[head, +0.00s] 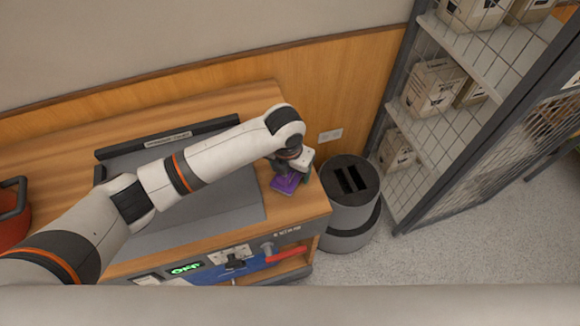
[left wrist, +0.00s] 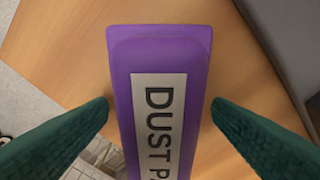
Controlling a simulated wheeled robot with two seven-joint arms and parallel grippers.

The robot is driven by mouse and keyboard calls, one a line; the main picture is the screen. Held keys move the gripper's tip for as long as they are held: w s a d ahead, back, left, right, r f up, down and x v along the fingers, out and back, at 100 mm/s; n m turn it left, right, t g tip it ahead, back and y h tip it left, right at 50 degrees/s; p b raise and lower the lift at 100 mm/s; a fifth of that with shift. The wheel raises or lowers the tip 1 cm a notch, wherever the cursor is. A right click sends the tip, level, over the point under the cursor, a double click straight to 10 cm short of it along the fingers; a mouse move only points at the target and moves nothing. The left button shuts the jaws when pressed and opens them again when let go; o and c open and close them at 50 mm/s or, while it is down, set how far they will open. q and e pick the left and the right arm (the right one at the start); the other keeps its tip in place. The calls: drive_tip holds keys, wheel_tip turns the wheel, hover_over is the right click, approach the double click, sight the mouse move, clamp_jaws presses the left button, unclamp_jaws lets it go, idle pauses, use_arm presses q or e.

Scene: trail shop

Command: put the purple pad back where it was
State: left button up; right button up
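The purple pad (head: 286,183) lies on the right end of the wooden counter (head: 318,207), under my left gripper. In the left wrist view the pad (left wrist: 160,53) shows a pale label with "DUST P" readable and the rest cut off. My left gripper (head: 293,176) points down over it. In that wrist view its green fingers (left wrist: 160,108) stand on either side of the pad, with a narrow gap at each edge, so it looks open around the pad. My right gripper is not in view.
A grey sunken tray (head: 215,203) takes up the counter's middle. A grey bin (head: 350,205) with slots stands just right of the counter. A wire-mesh shelf cage with boxes (head: 432,87) is beyond it. A red container (head: 14,225) sits far left.

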use_arm(q)
wheel_tip(320, 180, up, 12)
drive_tip(key=s, duration=0.1)
drive_tip(key=shift+s+a, duration=0.15)
drive_tip(key=shift+a, duration=0.15)
drive_tip(key=shift+r, duration=0.1)
idle(0.6)
